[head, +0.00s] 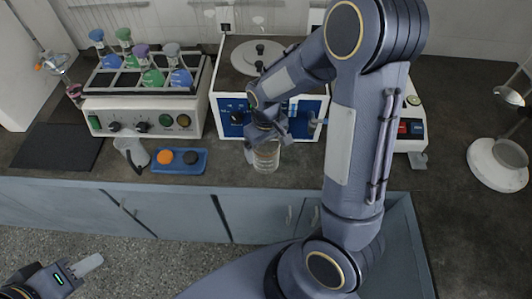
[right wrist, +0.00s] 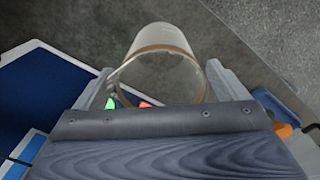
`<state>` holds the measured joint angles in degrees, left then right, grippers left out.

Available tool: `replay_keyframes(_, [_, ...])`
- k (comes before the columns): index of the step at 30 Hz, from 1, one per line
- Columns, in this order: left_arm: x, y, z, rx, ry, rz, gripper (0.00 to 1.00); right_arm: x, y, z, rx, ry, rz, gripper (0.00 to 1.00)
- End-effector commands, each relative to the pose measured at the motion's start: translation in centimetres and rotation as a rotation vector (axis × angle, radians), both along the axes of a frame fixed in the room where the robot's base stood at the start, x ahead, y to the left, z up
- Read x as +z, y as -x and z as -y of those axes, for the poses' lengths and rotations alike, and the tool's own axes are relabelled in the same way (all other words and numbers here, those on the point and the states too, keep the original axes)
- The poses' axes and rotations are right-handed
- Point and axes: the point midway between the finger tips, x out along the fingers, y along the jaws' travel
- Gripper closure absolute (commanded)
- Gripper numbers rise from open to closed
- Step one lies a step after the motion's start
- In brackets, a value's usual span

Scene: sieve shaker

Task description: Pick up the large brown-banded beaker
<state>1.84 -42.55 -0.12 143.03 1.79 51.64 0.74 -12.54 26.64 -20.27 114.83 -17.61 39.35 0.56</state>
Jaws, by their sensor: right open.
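The large clear beaker with a brown band (head: 266,158) stands near the counter's front edge in the head view, below my right gripper (head: 266,137). In the right wrist view the beaker (right wrist: 168,62) shows its brown rim band between the two spread fingers of my right gripper (right wrist: 160,88). The gripper is open, with one finger on each side of the beaker; I cannot tell whether either touches the glass. My left gripper (head: 84,268) is at the lower left over the floor, away from the counter, with only part of its fingers showing.
A blue tray (head: 201,167) with an orange and a dark disc lies left of the beaker, beside a smaller clear vessel (head: 131,150). A blue-fronted machine (head: 228,106) stands close behind. A flask rack unit (head: 150,106) is at back left. A dark mat (head: 55,148) lies bare.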

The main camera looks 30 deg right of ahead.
Motion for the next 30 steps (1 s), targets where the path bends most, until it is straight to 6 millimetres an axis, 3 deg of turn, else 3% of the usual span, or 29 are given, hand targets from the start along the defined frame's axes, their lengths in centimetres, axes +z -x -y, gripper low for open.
replay_keyframes(6, [0.2,0.0,0.0,0.000,0.000,0.000,0.64,-2.5,0.0,0.0,-0.001,0.000,-0.002,0.07])
replay_keyframes(14, [0.2,0.0,0.0,0.000,0.000,0.000,0.64,-2.6,0.0,0.0,-0.001,-0.001,0.001,0.08])
replay_keyframes(25, [0.2,0.0,0.0,0.000,0.000,0.000,0.64,-2.6,0.0,0.0,-0.001,-0.001,0.001,0.57])
replay_keyframes(30, [0.2,0.0,0.0,0.000,0.000,0.000,0.64,-2.6,0.0,-0.1,-0.001,-0.001,0.001,0.57])
